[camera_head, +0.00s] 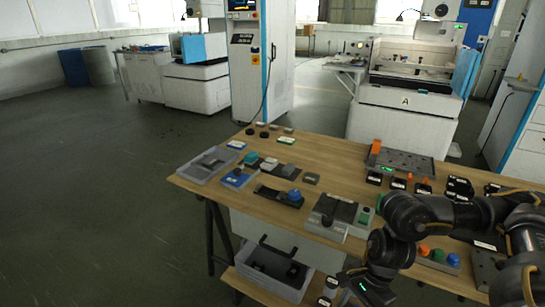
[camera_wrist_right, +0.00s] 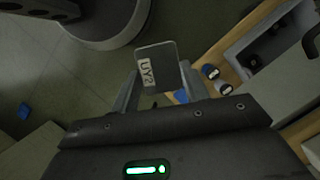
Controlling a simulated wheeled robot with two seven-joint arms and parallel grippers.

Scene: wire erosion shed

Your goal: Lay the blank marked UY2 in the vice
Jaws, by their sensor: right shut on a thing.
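The blank marked UY2 (camera_wrist_right: 158,64) is a dark grey block with a pale label, held between the two fingers of my right gripper (camera_wrist_right: 160,88) in the right wrist view. In the head view my right gripper (camera_head: 366,290) hangs low at the table's front, and I cannot make out the blank there. A grey device with a dark slot and a green button (camera_head: 340,215) stands at the table's front edge, above and left of the gripper. I cannot tell for sure whether it is the vice. My left gripper is out of view.
The wooden table (camera_head: 240,195) carries several small blocks, a grey tray (camera_head: 208,165) and a dark plate (camera_head: 402,160). A grey bin (camera_head: 274,272) sits on the lower shelf. A machine marked A (camera_head: 405,105) stands behind the table. The floor to the left is clear.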

